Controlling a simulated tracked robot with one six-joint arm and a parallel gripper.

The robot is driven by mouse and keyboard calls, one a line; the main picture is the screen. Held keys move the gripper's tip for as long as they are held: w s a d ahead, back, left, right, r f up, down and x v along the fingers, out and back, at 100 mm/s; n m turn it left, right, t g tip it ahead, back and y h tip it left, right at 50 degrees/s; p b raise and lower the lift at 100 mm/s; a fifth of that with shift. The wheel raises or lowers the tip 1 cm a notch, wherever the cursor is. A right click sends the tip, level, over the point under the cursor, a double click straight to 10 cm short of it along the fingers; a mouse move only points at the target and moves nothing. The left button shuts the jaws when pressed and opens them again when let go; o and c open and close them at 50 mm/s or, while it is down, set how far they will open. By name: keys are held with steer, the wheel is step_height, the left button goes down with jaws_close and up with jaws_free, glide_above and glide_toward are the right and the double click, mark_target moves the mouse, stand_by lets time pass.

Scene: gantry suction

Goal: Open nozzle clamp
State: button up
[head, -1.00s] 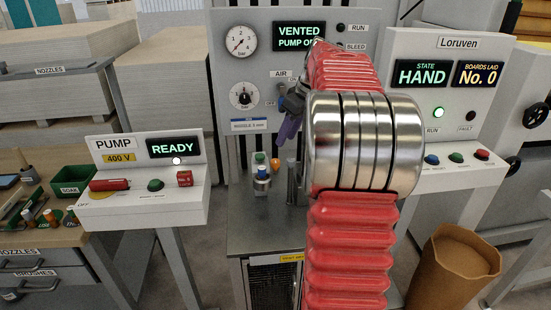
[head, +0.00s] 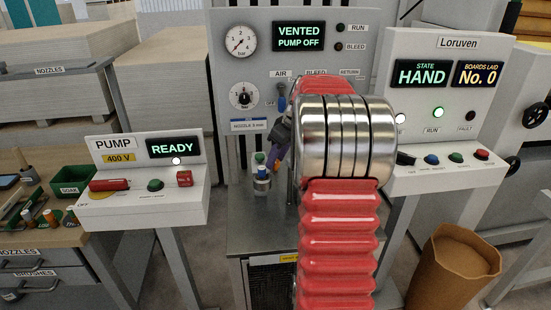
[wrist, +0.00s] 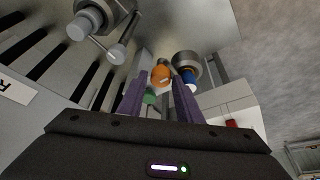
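My gripper (wrist: 161,86) shows two purple fingers standing apart in the wrist view, with no object seen clamped between them. A small orange part (wrist: 161,73) shows in the gap between the fingertips, with a green part (wrist: 150,97) beside it; I cannot tell whether the fingers touch either. A metal cylinder with a blue band (wrist: 187,72) is just right of the fingers. In the head view, my gripper (head: 279,154) is mostly hidden behind my arm, close to the green- and blue-topped parts (head: 261,172) on the bench. I cannot clearly make out the nozzle clamp.
The upright panel (head: 258,70) reads VENTED, PUMP OFF, with a blue AIR lever (head: 281,98). A pump box (head: 150,200) reading READY stands left. The Loruven console (head: 455,125) reads HAND, with a brown bin (head: 455,270) below it. The bench front (head: 250,235) is clear.

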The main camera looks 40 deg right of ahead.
steer(key=c, duration=0.8)
steer(key=shift+o, duration=0.2)
steer(key=shift+a, duration=0.1)
